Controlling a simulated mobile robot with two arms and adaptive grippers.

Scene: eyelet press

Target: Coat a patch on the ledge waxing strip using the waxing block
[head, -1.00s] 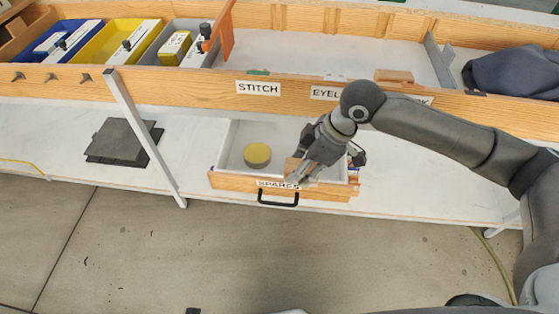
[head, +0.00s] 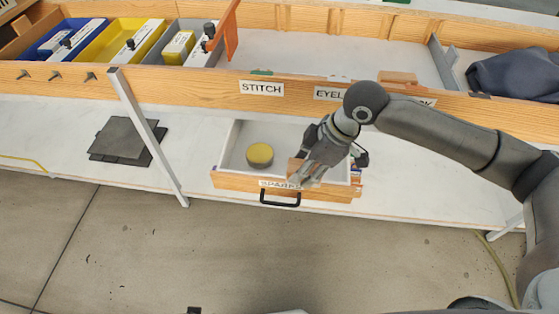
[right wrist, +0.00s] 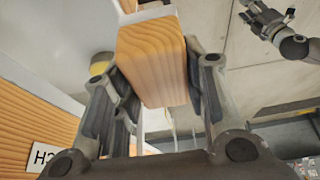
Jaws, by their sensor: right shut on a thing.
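My right gripper (head: 304,173) is shut on a wooden block (right wrist: 152,60), which I take to be the waxing block. It holds the block over the right part of the open drawer marked SPARES (head: 228,181), near its front. The block (head: 295,166) is partly hidden by the fingers in the head view. In the right wrist view it sits between the fingers, with a white part at its far end. My left gripper (right wrist: 268,20) shows only in the right wrist view, at top right, with its fingers apart and empty. I cannot clearly pick out the waxing strip on the labelled ledge (head: 210,88).
A round yellow-topped tin (head: 260,155) lies in the drawer. Dark sheets (head: 122,140) lie on the lower shelf to the left, beside a slanted white post (head: 147,137). Bins (head: 133,41) stand at upper left. A wooden piece (head: 398,78) is by the ledge, and dark cloth (head: 512,75) lies at right.

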